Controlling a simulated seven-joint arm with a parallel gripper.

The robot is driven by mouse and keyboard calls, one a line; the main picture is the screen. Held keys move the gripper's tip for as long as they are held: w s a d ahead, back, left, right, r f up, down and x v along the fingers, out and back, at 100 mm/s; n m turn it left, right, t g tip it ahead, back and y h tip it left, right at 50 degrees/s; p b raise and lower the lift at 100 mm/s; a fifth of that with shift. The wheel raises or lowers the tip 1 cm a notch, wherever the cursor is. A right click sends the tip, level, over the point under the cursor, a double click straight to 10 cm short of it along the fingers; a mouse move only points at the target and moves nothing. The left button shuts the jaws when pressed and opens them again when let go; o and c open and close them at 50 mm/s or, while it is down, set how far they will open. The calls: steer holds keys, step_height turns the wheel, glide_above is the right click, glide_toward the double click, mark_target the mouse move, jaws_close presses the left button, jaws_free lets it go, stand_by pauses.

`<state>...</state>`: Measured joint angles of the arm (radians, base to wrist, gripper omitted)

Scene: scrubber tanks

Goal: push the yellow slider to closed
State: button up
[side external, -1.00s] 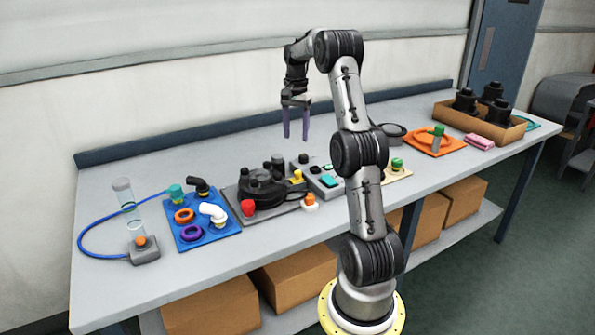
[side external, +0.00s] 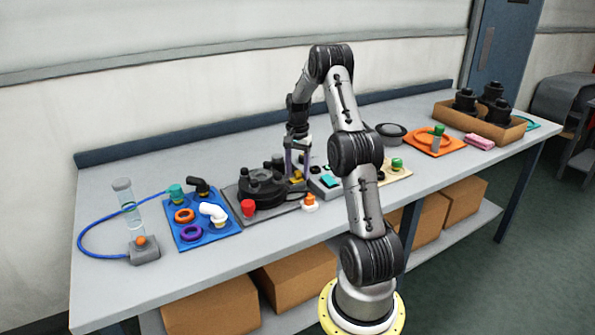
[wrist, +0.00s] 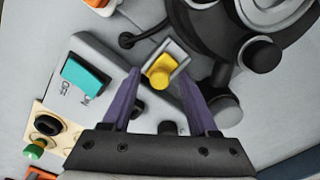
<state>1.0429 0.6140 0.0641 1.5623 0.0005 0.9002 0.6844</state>
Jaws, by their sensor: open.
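The yellow slider (wrist: 161,73) shows in the wrist view as a small yellow block in a light grey track (wrist: 178,52), beside the black round tank assembly (wrist: 262,52). My gripper (wrist: 160,78) is open, with its two purple fingers on either side of the slider in this view. I cannot tell whether a finger touches it. In the side view my gripper (side external: 297,176) points down over the slider (side external: 296,180), which is partly hidden by the fingers. The slider's marked end positions are not readable.
A grey box with a teal rocker switch (wrist: 86,75) stands close beside the fingers. A red knob (side external: 248,208) and an orange-topped white part (side external: 310,202) are nearby. The blue board (side external: 205,235) with rings and pipe elbows lies to the left.

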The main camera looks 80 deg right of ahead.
steer(key=shift+f, duration=0.15)
steer(key=shift+c, duration=0.3)
jaws_close()
